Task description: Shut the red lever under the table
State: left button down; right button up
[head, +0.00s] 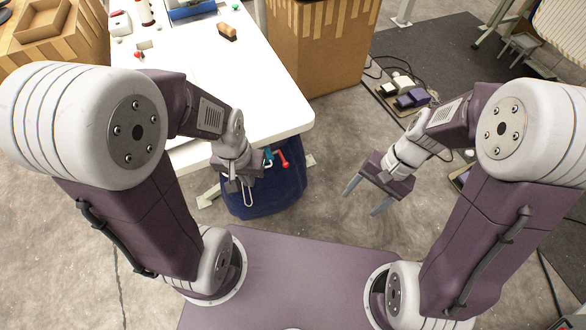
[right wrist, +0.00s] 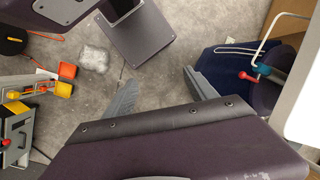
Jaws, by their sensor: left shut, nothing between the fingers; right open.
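The red lever (head: 283,158) sticks out below the white table's near edge, above a dark blue bag (head: 275,195). A teal lever (head: 268,155) is just left of it. In the right wrist view the red lever (right wrist: 248,76) and the teal part (right wrist: 263,68) show at the right. My left gripper (head: 232,185) is shut and empty, left of the red lever and apart from it, by a white bent rod (head: 249,193). My right gripper (head: 366,199) is open and empty, to the right of the lever and over bare floor.
The white table (head: 250,95) carries small items and a blue device (head: 192,9). Pedals (head: 405,95) and cables lie on the floor at the right. A white fluffy clump (right wrist: 94,58) lies on the floor.

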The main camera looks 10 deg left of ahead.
jog(key=w+a+f+m+g+y+b, duration=0.1)
jog(key=w+a+f+m+y+b, duration=0.3)
jog(key=a+f+b, duration=0.5)
jog(key=w+a+f+m+g+y+b, duration=0.1)
jog(key=w+a+f+m+y+b, duration=0.1)
jog(key=w+a+f+y+b, duration=0.55)
jog(key=w+d+f+m+t+y+b, duration=0.2)
jog(key=w+f+m+y+b, duration=0.45)
jog(key=b, duration=0.85)
jog(key=a+r+n+y+b, duration=0.1)
jog(key=a+r, duration=0.3)
jog(key=a, duration=0.4)
jog(key=shift+a+r+n+b, duration=0.4)
jog(key=shift+n+b, duration=0.25)
jog(key=shift+b, duration=0.1)
jog(key=c, duration=1.4)
jog(key=shift+s+r, duration=0.1)
grip_shut()
jog(key=shift+d, duration=0.1)
